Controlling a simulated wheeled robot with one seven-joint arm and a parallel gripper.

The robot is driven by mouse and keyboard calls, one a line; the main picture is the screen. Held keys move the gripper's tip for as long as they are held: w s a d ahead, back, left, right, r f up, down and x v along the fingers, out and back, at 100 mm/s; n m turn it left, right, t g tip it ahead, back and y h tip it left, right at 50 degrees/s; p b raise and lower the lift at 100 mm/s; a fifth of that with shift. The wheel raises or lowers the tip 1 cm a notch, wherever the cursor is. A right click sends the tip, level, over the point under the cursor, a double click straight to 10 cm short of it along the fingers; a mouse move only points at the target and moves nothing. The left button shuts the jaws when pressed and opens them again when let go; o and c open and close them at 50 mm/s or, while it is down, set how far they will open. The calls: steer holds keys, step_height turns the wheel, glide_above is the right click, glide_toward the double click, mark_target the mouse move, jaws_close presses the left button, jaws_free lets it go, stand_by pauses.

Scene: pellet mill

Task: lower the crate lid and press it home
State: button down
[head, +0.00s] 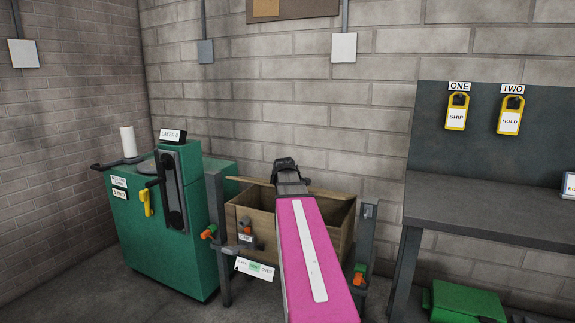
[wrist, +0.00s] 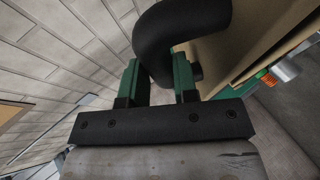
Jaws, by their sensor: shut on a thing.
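The wooden crate (head: 255,222) stands open at the top between grey posts, right of the green machine. A thin strip of pale board (head: 247,181), which looks like the crate lid, shows along its back, above the rim. My gripper (head: 287,170) is over the crate's back part, at a black handle. In the wrist view, my gripper (wrist: 157,78) has its green fingers shut on the thick, curved black handle (wrist: 185,25), beside a tan board (wrist: 265,30). My pink arm hides the middle of the crate. How the lid meets the rim cannot be told.
Orange-handled clamps (head: 209,232) sit on the posts at both sides of the crate. The green machine (head: 165,235) stands close on the left. A grey bench (head: 480,205) is on the right, with a green box (head: 465,302) below. The brick wall is close behind.

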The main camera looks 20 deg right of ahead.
steer(key=shift+s+a+f, duration=0.2)
steer(key=shift+a+f, duration=0.05)
steer(key=shift+f, duration=0.45)
steer(key=shift+s+a+f, duration=0.25)
steer(key=shift+f, duration=0.45)
steer(key=shift+s+a+f, duration=0.2)
steer(key=shift+a+f, duration=0.05)
steer(key=shift+f, duration=0.45)
steer(key=c, duration=0.9)
jaws_free()
steer(key=shift+s, duration=0.1)
steer(key=v, duration=1)
steer(key=shift+s+a+r, duration=0.15)
steer(key=shift+s+a, duration=0.1)
